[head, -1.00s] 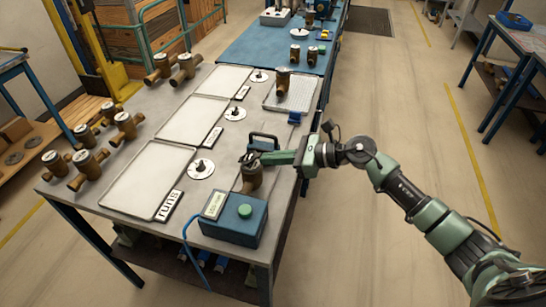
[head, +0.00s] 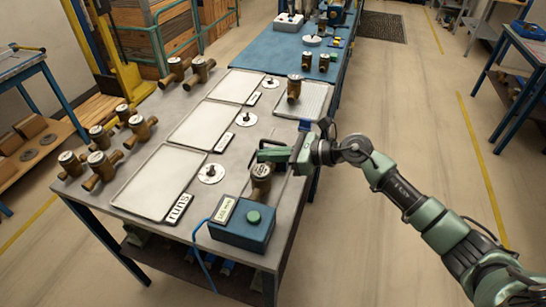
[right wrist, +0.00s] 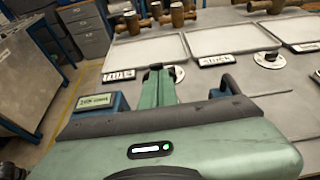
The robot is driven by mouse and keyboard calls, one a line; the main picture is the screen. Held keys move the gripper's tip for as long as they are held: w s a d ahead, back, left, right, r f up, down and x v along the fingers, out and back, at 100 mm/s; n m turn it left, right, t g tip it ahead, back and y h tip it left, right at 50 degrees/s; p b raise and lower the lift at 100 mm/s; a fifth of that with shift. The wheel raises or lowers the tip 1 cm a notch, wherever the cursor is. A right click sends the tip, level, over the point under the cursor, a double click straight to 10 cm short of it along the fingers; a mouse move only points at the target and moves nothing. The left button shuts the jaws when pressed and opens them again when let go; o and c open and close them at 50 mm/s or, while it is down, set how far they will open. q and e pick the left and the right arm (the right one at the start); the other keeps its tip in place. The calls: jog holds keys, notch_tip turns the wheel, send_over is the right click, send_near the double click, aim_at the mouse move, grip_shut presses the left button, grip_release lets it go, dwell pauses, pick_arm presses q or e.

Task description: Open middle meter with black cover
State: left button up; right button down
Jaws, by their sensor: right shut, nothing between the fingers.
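A brass meter (head: 261,184) stands upright near the bench's right edge, just behind the blue box. Its round top looks dark with light marks; whether a cover is open or closed I cannot tell. My right gripper (head: 262,155) is shut and empty, just beyond and above that meter's top; contact is unclear. In the right wrist view my fingers (right wrist: 158,72) point forward, and this meter is not visible there. Another brass meter (head: 294,90) stands on the ribbed tray at the back right. Several brass meters (head: 100,165) stand along the left edge. My left gripper is not in view.
The blue box (head: 240,232) with a green button stands at the front. White trays (head: 158,182) with label plates and round discs (head: 211,173) fill the middle of the bench. A black handle (head: 272,142) rises close to my gripper. The aisle at right is clear.

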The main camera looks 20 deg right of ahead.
jog(key=shift+w+a+r, duration=0.2)
jog(key=shift+w+a, duration=0.4)
jog(key=shift+a, duration=0.3)
jog(key=shift+w+a, duration=0.3)
jog(key=shift+a, duration=0.05)
jog(key=shift+v, duration=1.2)
jog(key=v, duration=0.4)
jog(key=shift+r, duration=0.4)
jog(key=shift+a, duration=0.1)
